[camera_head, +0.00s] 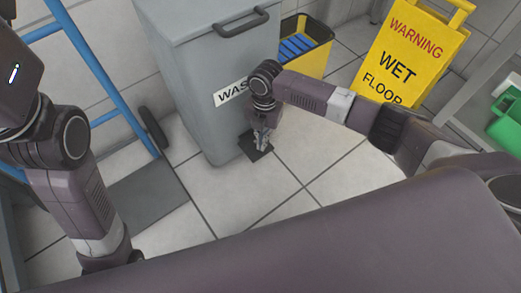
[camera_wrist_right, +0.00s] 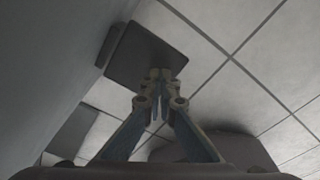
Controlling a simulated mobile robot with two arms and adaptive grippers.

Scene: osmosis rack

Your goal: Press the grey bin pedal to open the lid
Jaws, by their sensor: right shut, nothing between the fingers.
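The grey waste bin (camera_head: 215,75) stands on the tiled floor in the head view, its lid (camera_head: 200,16) shut, with a dark handle on it. Its dark pedal (camera_head: 262,152) sticks out low at the front. My right gripper (camera_head: 262,148) is shut and empty, pointing down at the pedal and hiding part of it. In the right wrist view the pedal (camera_wrist_right: 142,52) is a dark flat plate, and the shut fingertips (camera_wrist_right: 160,75) lie over its near edge. I cannot tell whether they touch it. My left arm shows at the left, but its gripper is out of view.
A yellow wet floor sign (camera_head: 408,55) and a yellow bucket (camera_head: 310,50) stand right of the bin. A blue-framed hand truck (camera_head: 95,70) is at the left. A green container (camera_head: 508,122) sits at the far right. Floor before the bin is clear.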

